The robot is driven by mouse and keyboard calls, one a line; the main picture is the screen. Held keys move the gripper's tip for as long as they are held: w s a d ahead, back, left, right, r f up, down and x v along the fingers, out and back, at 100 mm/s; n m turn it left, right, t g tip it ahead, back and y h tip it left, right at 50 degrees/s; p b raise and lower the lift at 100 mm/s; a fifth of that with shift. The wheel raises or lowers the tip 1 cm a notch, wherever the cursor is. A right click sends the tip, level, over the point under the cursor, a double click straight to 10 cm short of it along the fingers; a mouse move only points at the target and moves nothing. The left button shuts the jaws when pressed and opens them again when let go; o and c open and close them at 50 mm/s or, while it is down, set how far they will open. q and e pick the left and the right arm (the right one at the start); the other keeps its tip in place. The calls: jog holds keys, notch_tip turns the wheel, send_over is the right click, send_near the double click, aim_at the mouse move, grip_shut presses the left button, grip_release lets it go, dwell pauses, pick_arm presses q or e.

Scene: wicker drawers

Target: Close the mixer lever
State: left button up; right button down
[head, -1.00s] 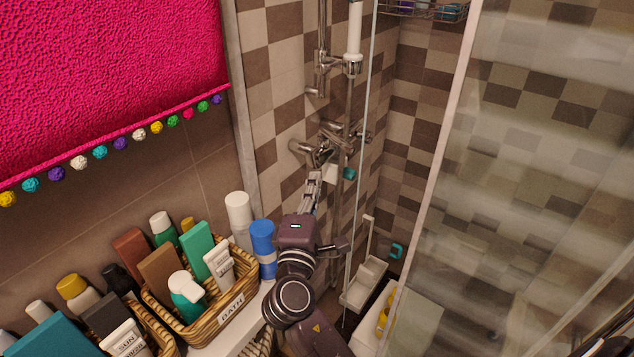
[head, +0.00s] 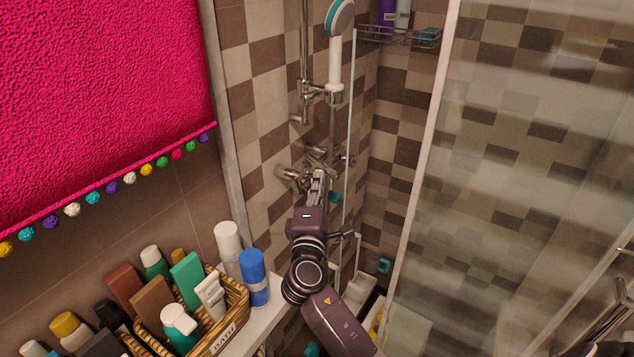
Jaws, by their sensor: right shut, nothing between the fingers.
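The chrome shower mixer (head: 287,173) is on the checkered tile wall, near the centre of the head view. Its lever (head: 322,157) seems to stick out toward the right just above my gripper, but its exact angle is hard to tell. My right gripper (head: 318,178) is shut and empty. Its fingertips are right at the mixer, in front of its body and just below the lever. They hide part of the mixer, and I cannot tell whether they touch it. My left gripper is not in view.
A hand shower (head: 336,62) hangs on a rail above the mixer. A glass edge (head: 350,130) stands just right of it. A wicker basket (head: 237,305) with bottles and a blue bottle (head: 254,278) stand close left of my arm. A pink towel (head: 100,90) hangs upper left.

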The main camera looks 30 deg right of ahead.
aim_at(332, 178)
jog(key=d+n+t+y, duration=0.1)
jog(key=y, duration=0.1)
jog(key=d+n+t+y+p, duration=0.1)
jog(key=y, duration=0.1)
jog(key=shift+s+d+r+n+p, duration=0.1)
jog(key=shift+s+d+n+p, duration=0.1)
jog(key=shift+d+n+p, duration=0.15)
jog(key=shift+d+y, duration=0.3)
jog(key=shift+d, duration=0.2)
jog(key=shift+w+a, duration=0.1)
